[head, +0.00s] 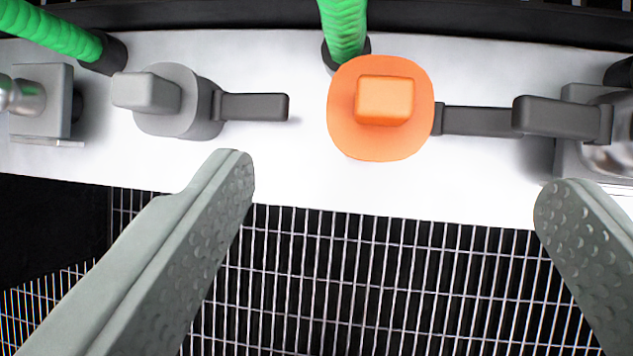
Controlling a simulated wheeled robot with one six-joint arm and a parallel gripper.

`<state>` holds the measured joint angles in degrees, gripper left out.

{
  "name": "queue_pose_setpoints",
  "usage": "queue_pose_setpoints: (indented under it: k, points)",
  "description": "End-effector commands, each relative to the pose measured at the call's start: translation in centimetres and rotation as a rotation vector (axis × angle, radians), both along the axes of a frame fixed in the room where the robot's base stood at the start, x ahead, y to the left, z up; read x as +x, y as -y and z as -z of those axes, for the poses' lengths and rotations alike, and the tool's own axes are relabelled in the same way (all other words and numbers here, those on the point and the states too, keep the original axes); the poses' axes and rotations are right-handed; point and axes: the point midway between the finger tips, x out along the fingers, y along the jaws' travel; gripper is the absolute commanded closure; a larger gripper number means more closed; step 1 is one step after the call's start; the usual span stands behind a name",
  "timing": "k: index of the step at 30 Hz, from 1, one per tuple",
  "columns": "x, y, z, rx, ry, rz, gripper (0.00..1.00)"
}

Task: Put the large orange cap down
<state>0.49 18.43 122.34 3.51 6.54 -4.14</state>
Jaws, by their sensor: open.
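The large orange cap (347,122) is a rounded disc with a square raised knob. It sits at the white panel, right of the picture's middle, with a dark grey lever or strap running right from its edge. My gripper (395,190) is open, one finger at lower left and one at lower right. The cap lies beyond the fingertips, between their lines, and neither finger touches it. What lies under the cap is hidden.
A grey cap (178,110) with a dark strap sits on the white panel (290,175) at left. Metal fittings (608,145) stand at right. Green hoses (345,25) run behind. A wire grating (370,275) lies below the panel's front edge.

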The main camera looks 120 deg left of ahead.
Motion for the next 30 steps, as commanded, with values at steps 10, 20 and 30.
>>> queue_pose_setpoints:
  k: [10, 20, 30]
  points:
    - [-0.1, 0.0, -0.9, 0.000, 0.011, 0.000, 0.18]
    - [-2.9, -0.1, -11.5, 0.000, 0.150, 0.002, 0.18]
    - [-8.4, -0.2, -23.2, -0.001, 0.320, 0.002, 0.18]
